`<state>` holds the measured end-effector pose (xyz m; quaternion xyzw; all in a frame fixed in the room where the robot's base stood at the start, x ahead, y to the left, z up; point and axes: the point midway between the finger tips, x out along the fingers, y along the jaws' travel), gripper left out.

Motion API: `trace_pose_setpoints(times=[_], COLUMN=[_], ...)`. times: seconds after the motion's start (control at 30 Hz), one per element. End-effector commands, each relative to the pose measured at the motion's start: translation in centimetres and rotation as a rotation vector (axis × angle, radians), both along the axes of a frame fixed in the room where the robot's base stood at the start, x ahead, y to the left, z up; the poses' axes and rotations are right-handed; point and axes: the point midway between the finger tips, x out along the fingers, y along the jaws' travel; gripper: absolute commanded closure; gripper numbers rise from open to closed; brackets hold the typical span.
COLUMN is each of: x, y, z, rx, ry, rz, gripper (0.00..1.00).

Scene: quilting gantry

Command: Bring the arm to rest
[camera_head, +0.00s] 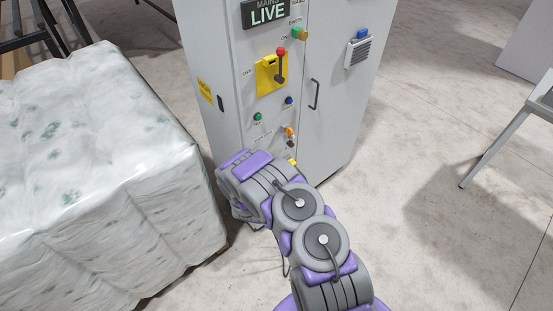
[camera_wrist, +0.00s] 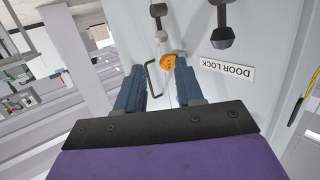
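My arm bends up from the bottom of the head view and folds over in front of the grey cabinet (camera_head: 333,95). My gripper is hidden behind the arm in that view. In the wrist view my gripper (camera_wrist: 158,78) shows two blue-grey fingers set apart, with nothing clearly held between them. An orange knob (camera_wrist: 182,62) on the cabinet face shows at the right fingertip; I cannot tell whether they touch. A dark bent bar (camera_wrist: 150,80) shows in the gap, beyond the fingers.
The cabinet has a lit LIVE sign (camera_head: 267,13), a red-tipped lever (camera_head: 281,65) standing up on a yellow plate, and a door handle (camera_head: 314,94). A wrapped white bale (camera_head: 95,160) stands close on the left. Open floor (camera_head: 410,220) lies right; a metal frame (camera_head: 500,140) stands beyond.

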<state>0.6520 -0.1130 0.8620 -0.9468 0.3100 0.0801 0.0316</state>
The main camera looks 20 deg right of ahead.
Motion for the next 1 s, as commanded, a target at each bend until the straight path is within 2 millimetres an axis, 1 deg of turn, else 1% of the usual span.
trace_pose_setpoints(times=[0.27,0.43,0.6,0.77,0.9,1.0], x=[0.2,1.3,2.3,2.1,1.1,-0.2], y=[0.0,0.2,0.9,2.1,3.4,4.4], z=[0.2,2.0,5.1,8.0,10.7,12.5], rx=[0.006,0.06,0.154,0.238,0.307,0.353], ry=[0.004,0.049,0.141,0.244,0.335,0.406], rz=[0.001,0.014,0.04,0.076,0.113,0.142], gripper=[0.63,0.63,0.63,0.63,0.63,0.63])
